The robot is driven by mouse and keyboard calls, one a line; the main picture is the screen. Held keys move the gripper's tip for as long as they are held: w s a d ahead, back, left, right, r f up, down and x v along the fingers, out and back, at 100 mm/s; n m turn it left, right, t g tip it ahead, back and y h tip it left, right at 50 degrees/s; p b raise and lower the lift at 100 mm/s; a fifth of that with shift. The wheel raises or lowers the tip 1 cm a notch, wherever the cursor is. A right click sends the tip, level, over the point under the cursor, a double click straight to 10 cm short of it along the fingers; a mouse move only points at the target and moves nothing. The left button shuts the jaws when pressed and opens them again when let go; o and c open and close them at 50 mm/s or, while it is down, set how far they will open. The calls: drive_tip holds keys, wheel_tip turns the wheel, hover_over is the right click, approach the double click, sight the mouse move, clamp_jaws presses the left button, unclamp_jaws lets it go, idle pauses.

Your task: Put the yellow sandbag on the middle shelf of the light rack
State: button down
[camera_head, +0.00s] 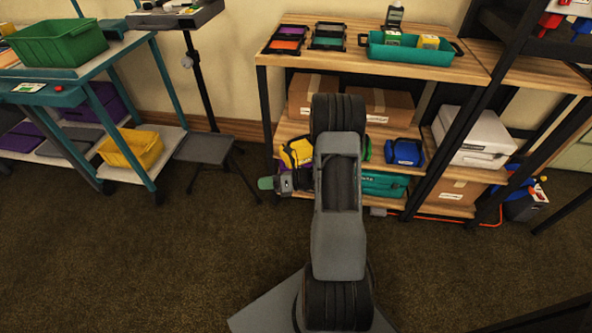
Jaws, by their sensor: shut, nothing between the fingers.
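The wooden rack (468,73) with black posts stands against the wall. A yellow sandbag (297,152) with dark parts lies on its middle shelf, at the left front. My arm hides part of the shelf and may cover the bag's right side.
A blue bag (404,151) and a partly hidden green one (366,149) share that shelf, with cardboard boxes (379,104) behind. A teal case (384,184) is below. A stool (203,149) and a cart (124,45) stand left. The front floor is clear.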

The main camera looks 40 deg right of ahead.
drive_tip(key=d+f+m+t+h, duration=0.4)
drive_tip(key=d+f+m+t, duration=0.2)
drive_tip(key=d+m, duration=0.25)
drive_tip(key=m+t+h+p, duration=0.2)
drive_tip(key=m+t+h, duration=0.1)
drive_tip(key=m+h, duration=0.75)
approach(290, 169)
drive_tip(key=shift+m+y, duration=0.7)
drive_tip(key=shift+y, duration=0.15)
drive_tip(key=w+b, duration=0.1)
drive_tip(key=w, duration=0.1)
drive_tip(key=w+b, duration=0.2)
drive_tip(key=w, duration=0.1)
drive_tip(key=shift+w+d+r, duration=0.1)
drive_tip(key=shift+w+d, duration=0.2)
drive_tip(key=shift+d, duration=0.05)
drive_tip(key=shift+w+d+b, duration=0.5)
drive_tip(key=shift+w+d, duration=0.2)
drive_tip(key=shift+r, duration=0.1)
